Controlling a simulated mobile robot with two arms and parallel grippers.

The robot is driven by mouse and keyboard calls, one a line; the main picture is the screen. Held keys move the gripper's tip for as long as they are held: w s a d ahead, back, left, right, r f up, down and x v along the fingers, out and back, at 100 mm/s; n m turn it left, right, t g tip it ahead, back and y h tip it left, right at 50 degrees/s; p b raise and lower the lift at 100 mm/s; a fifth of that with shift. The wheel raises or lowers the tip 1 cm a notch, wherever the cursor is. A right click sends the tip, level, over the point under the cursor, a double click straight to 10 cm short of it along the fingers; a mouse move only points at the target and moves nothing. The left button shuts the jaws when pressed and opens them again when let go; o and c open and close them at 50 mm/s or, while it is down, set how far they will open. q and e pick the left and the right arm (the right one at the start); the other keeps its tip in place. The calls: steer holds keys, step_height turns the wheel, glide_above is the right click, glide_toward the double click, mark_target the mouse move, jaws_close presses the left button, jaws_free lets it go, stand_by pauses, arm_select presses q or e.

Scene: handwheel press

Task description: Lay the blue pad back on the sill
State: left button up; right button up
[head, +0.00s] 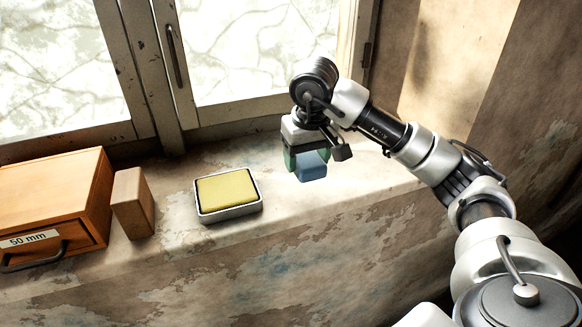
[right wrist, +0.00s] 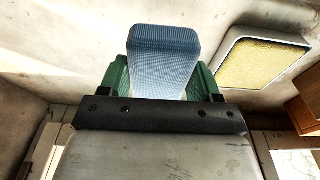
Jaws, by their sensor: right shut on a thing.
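The blue pad (head: 312,166) is between the green fingers of my right gripper (head: 306,158), at the sill (head: 285,190) below the window. In the right wrist view the ribbed blue pad (right wrist: 162,60) sticks out past the green fingers of the right gripper (right wrist: 163,78), which is shut on it. I cannot tell whether the pad's underside touches the sill or hangs just above it. My left gripper is not in view.
A metal tray (head: 230,213) with a yellow pad (head: 227,189) lies on the sill left of my gripper. A wooden block (head: 133,203) and a drawer box (head: 55,200) labelled "50 mm" stand further left. The window (head: 265,50) is behind. The sill right of the gripper is clear.

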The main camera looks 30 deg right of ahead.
steer(key=p, duration=0.1)
glide_above(291, 184)
steer(key=shift+s+a+f, duration=0.1)
steer(key=shift+s+f, duration=0.1)
steer(key=shift+f, duration=0.95)
steer(key=shift+w+f, duration=0.1)
steer(key=shift+f, duration=0.1)
step_height(291, 184, down, 3)
steer(key=shift+f+p, duration=0.1)
steer(key=shift+p, duration=1)
steer(key=shift+f, duration=0.25)
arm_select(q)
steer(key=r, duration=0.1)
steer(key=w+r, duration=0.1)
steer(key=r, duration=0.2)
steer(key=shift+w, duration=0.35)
arm_select(e)
steer(key=shift+f, duration=0.1)
steer(key=shift+f, duration=0.15)
steer(key=o, duration=1)
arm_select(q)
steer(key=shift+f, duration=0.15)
